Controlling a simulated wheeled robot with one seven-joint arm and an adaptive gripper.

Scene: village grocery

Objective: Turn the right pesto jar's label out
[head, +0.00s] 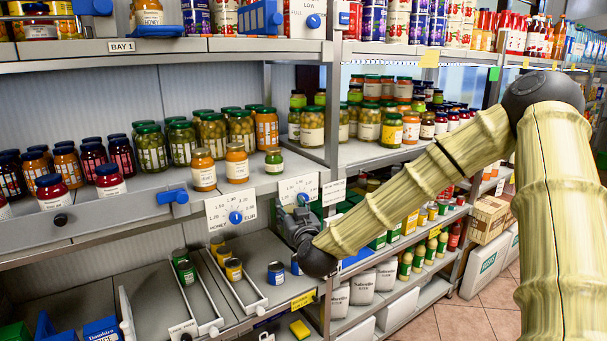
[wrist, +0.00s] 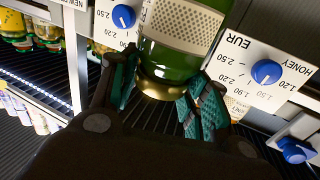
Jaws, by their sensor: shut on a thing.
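My gripper (head: 300,222) is at the front edge of the middle shelf, between the honey price card and the card to its right. In the wrist view my gripper (wrist: 160,92) has its dark green finger pads on both sides of a green jar (wrist: 180,60) near its gold-coloured lid (wrist: 160,88). The wrist picture is upside down, so the lid appears lower. A cream label (wrist: 185,22) with a dotted pattern faces the wrist camera; I read no name on it. I cannot make out the held jar in the head view. Another small green jar (head: 273,162) stands on the middle shelf.
The honey price card (head: 231,212) with its blue dial hangs left of my gripper, and another dial card (head: 298,189) is right behind it. Two orange-filled jars (head: 203,171) stand on the shelf. Below are narrow trays (head: 203,297) with jars and a small blue jar (head: 276,272).

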